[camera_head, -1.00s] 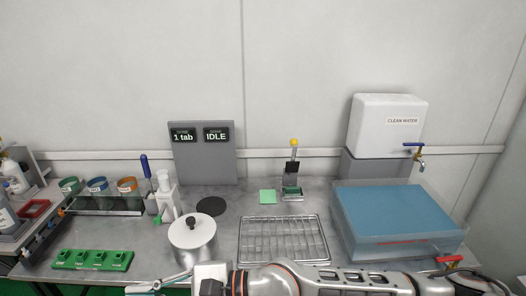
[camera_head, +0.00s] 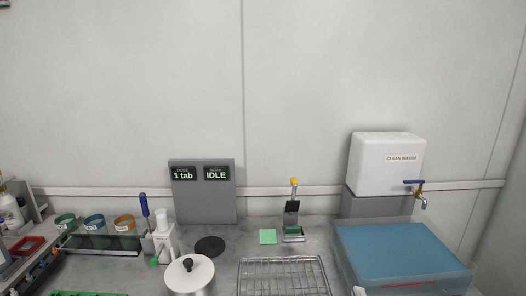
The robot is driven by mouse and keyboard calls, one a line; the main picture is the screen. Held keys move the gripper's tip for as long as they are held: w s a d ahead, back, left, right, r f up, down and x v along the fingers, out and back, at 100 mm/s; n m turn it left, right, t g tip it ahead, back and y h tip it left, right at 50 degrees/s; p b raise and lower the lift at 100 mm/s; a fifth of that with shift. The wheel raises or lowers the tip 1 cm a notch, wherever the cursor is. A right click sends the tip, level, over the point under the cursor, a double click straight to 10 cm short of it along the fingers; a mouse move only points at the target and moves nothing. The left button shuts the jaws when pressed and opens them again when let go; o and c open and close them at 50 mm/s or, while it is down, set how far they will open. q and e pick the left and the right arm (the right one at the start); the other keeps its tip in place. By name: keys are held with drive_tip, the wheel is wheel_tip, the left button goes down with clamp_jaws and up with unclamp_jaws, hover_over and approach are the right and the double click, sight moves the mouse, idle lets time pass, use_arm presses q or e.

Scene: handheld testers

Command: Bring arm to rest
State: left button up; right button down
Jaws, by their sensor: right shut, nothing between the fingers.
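A small white piece of my right arm or gripper (camera_head: 359,291) shows at the bottom edge, in front of the blue-topped water basin. Its fingers cannot be made out, and most of the arm is below the frame. My right gripper is shut and holds nothing. My left gripper is not in view.
The metal pot (camera_head: 190,279), wire rack (camera_head: 283,277) and blue-topped basin (camera_head: 400,254) stand along the front.

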drive_tip(key=s+d+f+m+g+h, duration=0.2)
drive_tip(key=s+d+f+m+g, duration=0.55)
drive_tip(key=s+d+f, duration=0.9)
drive_tip(key=a+f+m+t+y, duration=0.1)
drive_tip(key=a+f+y, duration=0.2)
drive_tip(key=a+f, duration=0.3)
drive_tip(key=a+f+m+t+y, duration=0.1)
drive_tip(key=a+f, duration=0.5)
drive_tip(key=a, duration=0.6)
drive_tip(key=t+y, duration=0.1)
drive_tip(key=y, duration=0.1)
drive_tip(key=shift+w+y, duration=0.15)
drive_tip(key=shift+y, duration=0.25)
